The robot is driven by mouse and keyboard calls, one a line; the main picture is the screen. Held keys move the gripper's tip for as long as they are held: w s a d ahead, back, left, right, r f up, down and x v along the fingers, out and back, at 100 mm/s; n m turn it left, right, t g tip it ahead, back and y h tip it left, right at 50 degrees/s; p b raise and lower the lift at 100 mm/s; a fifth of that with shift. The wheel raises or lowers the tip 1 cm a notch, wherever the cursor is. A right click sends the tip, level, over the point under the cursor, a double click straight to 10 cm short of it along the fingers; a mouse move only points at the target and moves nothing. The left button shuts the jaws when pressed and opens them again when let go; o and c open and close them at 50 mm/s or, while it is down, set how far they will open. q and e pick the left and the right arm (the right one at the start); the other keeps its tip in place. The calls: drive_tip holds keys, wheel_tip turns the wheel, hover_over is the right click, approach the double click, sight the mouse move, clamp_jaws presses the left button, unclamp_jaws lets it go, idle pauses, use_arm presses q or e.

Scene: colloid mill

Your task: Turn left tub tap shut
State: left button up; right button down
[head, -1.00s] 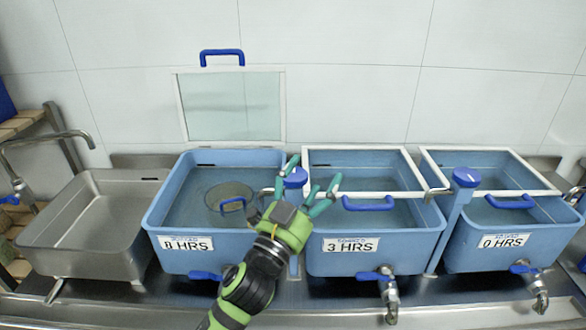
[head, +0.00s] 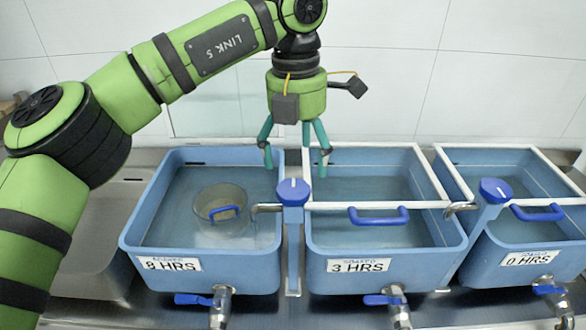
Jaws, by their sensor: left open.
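Between the left and middle tubs, a post carries a blue knob (head: 293,190) and a metal spout (head: 267,208) over the left tub's right edge. My left gripper (head: 296,166) points down with its fingers apart and empty, just above and behind the knob, without clear contact. My right gripper is out of view.
A round vessel with a blue handle (head: 225,212) sits in the left tub. The middle tub (head: 388,268) and right tub (head: 510,266) have white-framed lids and similar front taps. Another knobbed post (head: 495,190) stands between them.

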sight(293, 188)
use_arm(q)
drive_tip(key=shift+w+a+r, duration=0.15)
drive_tip(key=shift+a+r, duration=0.05)
drive_tip(key=shift+a, duration=0.25)
drive_tip(key=shift+f+y, duration=0.3)
drive_tip(key=shift+f, duration=0.05)
wheel_tip(293, 188, down, 5)
drive_tip(key=shift+r+p, duration=0.15)
drive_tip(key=shift+p, duration=0.85)
drive_tip(key=shift+f, duration=0.65)
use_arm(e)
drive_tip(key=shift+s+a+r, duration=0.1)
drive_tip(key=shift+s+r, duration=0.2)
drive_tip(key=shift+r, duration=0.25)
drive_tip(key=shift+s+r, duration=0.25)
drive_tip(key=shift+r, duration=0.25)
use_arm(q)
drive_tip(key=c, duration=1.1)
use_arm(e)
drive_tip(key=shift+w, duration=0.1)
